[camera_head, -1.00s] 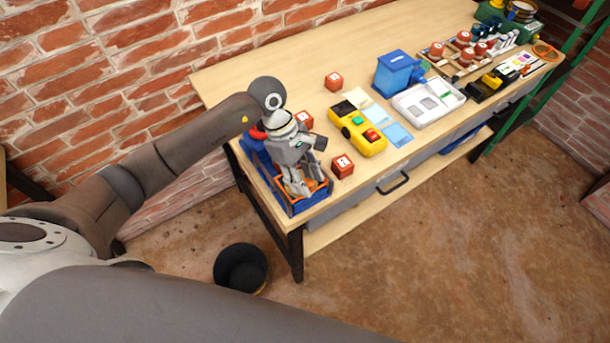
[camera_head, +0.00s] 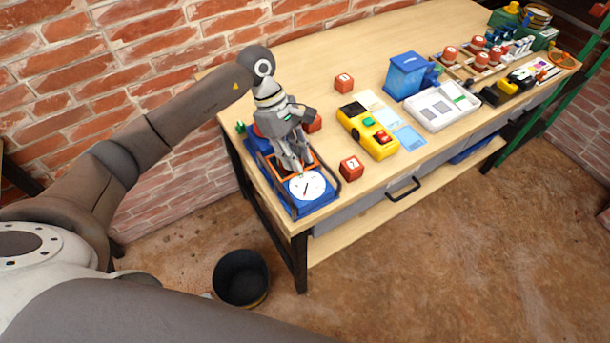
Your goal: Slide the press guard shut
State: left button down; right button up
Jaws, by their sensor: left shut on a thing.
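A blue press-like unit (camera_head: 290,207) stands at the left front corner of the workbench. A white round dial with a dark needle (camera_head: 307,186) shows on its front part. An orange-edged frame, seemingly the guard (camera_head: 269,165), lies across the unit just behind the dial. My left gripper (camera_head: 297,168) points down over this frame, its fingers close together and shut on a part of it. The fingers and wrist hide the gripped spot and much of the unit's back. My right gripper is out of view.
Red numbered cubes (camera_head: 351,168) stand close to the right of the unit, with a yellow box with buttons (camera_head: 368,131) beyond. A blue bin (camera_head: 407,76) and a white tray (camera_head: 442,106) are farther right. A black bucket (camera_head: 241,278) stands on the floor.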

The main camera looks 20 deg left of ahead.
pick_arm(q)
jog(key=shift+w+a+f+b, duration=0.1)
jog(key=shift+w+a+b, duration=0.35)
jog(key=shift+a, duration=0.2)
jog(key=shift+w+a+r, duration=0.1)
jog(key=shift+w+r, duration=0.05)
jog(key=shift+r, duration=0.05)
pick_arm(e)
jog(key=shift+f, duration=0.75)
pick_arm(q)
jog(key=c, duration=1.4)
grip_release()
jog(key=shift+c, duration=0.2)
jog(key=shift+o, duration=0.9)
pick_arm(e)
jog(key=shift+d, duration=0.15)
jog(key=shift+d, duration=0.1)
pick_arm(q)
jog(key=v, duration=1.2)
jog(key=shift+a, duration=0.1)
